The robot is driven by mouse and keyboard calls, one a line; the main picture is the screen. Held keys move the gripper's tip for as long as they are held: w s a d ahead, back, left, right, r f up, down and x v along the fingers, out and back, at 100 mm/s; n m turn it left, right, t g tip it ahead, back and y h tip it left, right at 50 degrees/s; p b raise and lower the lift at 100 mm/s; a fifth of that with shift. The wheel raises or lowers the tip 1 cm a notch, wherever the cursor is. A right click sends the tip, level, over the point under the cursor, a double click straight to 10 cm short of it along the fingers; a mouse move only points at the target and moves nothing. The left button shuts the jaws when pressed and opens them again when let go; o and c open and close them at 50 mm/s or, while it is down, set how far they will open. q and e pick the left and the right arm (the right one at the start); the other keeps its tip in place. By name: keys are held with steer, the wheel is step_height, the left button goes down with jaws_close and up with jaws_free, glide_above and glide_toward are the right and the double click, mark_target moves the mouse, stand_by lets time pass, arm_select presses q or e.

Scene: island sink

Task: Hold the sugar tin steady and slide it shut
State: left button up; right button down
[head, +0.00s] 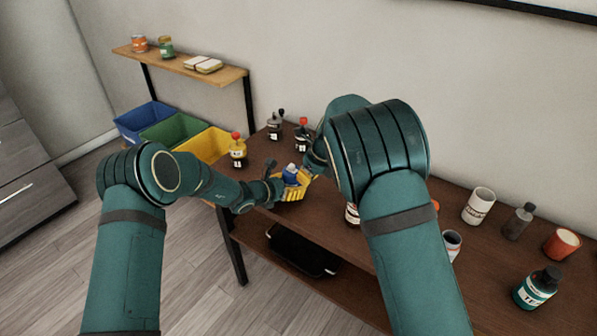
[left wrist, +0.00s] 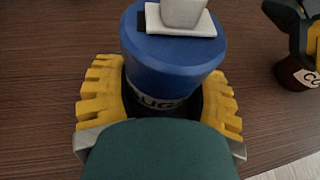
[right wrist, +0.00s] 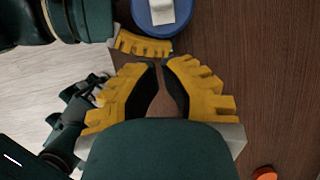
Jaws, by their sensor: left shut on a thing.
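The sugar tin (head: 290,177) is blue and stands on the brown table. In the left wrist view the tin (left wrist: 165,60) has a white slide piece (left wrist: 182,20) on top, with a dark opening at its left. My left gripper (left wrist: 165,95) is shut around the tin, one yellow finger on each side. My right gripper (right wrist: 161,66) has its fingertips nearly together with nothing between them. It is beside the tin (right wrist: 180,27), apart from it. In the head view my right arm largely hides it.
Bottles with red (head: 237,150) and dark tops stand behind the tin. A white mug (head: 478,206), a grey bottle (head: 517,222), an orange can (head: 561,243) and a green-labelled jar (head: 537,288) stand at right. Blue, green and yellow bins (head: 205,146) are at left.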

mark_target(296, 175)
steer(key=d+v, duration=0.1)
steer(key=v, duration=0.9)
steer(key=w+a+f, duration=0.4)
steer(key=a+f, duration=0.2)
steer(key=f, duration=0.3)
steer(key=shift+w, duration=0.3)
steer(key=shift+a+f, duration=0.1)
steer(key=shift+a, duration=0.15)
